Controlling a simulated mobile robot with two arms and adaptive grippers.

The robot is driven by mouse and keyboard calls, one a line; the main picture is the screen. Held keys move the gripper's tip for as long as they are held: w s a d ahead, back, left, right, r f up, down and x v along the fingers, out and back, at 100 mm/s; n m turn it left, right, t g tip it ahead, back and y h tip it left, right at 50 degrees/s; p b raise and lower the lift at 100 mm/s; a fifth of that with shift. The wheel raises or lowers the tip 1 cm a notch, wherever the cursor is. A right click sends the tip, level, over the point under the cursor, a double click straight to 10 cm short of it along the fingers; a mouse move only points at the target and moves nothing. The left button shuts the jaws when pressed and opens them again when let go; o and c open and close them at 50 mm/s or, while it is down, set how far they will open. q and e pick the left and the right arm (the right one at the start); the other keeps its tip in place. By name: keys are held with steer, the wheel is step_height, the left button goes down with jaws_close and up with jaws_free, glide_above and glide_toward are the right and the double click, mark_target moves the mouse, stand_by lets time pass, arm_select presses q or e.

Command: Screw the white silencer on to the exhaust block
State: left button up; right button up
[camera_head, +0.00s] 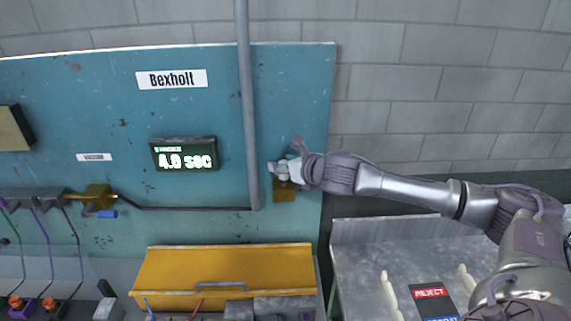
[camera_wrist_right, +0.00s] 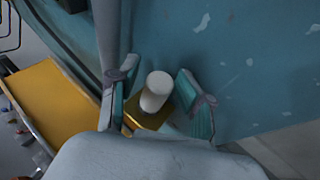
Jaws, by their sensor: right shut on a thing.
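The white silencer (camera_wrist_right: 157,90) is a short white cylinder between the two fingers of my right gripper (camera_wrist_right: 158,98) in the right wrist view. The gripper is shut on it. Just behind the silencer is the brass-coloured exhaust block (camera_wrist_right: 150,117), fixed to the teal panel. In the head view the block (camera_head: 285,191) shows just below my right gripper (camera_head: 284,170), which reaches in from the right. The silencer is hard to make out there. I cannot tell whether its thread is seated in the block. My left gripper is not in view.
A grey vertical pipe (camera_head: 247,110) runs down the teal panel (camera_head: 300,90) just left of the block. A yellow bin (camera_head: 230,268) stands below. A grey tray (camera_head: 365,262) with a REJECT label is at the lower right. A display (camera_head: 184,155) reads 4.0 SEC.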

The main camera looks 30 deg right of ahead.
steer(key=shift+w, duration=0.1)
jaws_close()
steer(key=shift+f, duration=0.1)
steer(key=shift+a+m+h, duration=0.15)
steer(key=shift+m+h, duration=0.15)
steer(key=m+h, duration=0.3)
steer(key=shift+g+h, duration=0.3)
steer(key=shift+g, duration=0.1)
steer(key=shift+m+g+h, duration=0.4)
steer(key=shift+m+h, duration=0.6)
steer(key=shift+m, duration=0.1)
steer(key=shift+m+g+h, duration=0.4)
steer(key=shift+m+h, duration=0.2)
steer(key=shift+h, duration=0.1)
steer(key=shift+o, duration=1.1)
jaws_free()
